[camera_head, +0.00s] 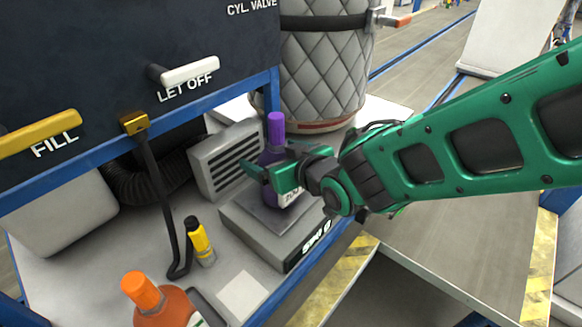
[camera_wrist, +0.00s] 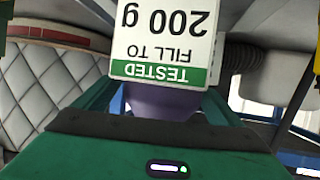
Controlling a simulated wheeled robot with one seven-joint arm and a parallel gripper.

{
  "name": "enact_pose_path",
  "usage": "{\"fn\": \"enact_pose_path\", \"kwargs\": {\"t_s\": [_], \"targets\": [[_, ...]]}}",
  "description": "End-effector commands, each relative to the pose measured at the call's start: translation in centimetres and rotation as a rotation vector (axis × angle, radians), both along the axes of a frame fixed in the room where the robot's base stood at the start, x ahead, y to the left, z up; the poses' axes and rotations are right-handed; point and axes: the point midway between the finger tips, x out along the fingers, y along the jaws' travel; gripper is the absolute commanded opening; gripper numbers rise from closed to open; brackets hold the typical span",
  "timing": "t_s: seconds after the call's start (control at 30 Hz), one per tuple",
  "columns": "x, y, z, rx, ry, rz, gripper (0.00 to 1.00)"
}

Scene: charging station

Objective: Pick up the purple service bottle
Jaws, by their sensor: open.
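The purple service bottle (camera_head: 276,130) stands upright on the grey scale (camera_head: 250,228), its purple cap showing above my gripper. My gripper (camera_head: 266,173) is open at the bottle's body, with its green fingers reaching to either side and hiding part of it. In the wrist view, the bottle's purple body (camera_wrist: 165,101) and its white and green label (camera_wrist: 165,40), reading "FILL TO 200 g" upside down, lie between the fingers of my gripper (camera_wrist: 160,97). Whether the fingers touch the bottle cannot be told.
A vented grey box (camera_head: 222,160) stands just behind the scale. A quilted tank (camera_head: 325,70) rises beyond. An orange-capped bottle (camera_head: 145,290), a yellow tube (camera_head: 199,243) and a black lever (camera_head: 160,200) are at left. The dark panel (camera_head: 110,60) overhangs the bench.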

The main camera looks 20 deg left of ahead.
Motion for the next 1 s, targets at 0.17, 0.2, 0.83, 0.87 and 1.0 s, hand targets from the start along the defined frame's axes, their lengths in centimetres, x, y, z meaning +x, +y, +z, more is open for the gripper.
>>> {"fn": "enact_pose_path", "kwargs": {"t_s": [0.17, 0.2, 0.83, 0.87, 1.0], "targets": [[0.0, 0.0, 0.0, 0.0, 0.0, 0.001, 0.54], [0.0, 0.0, 0.0, 0.0, 0.0, 0.001, 0.44], [0.0, 0.1, 2.6, 0.006, -0.002, 0.001, 0.29], [0.0, 0.1, 2.9, 0.006, -0.002, 0.001, 0.29], [0.0, 0.1, 4.4, 0.006, -0.002, 0.001, 0.29]]}}
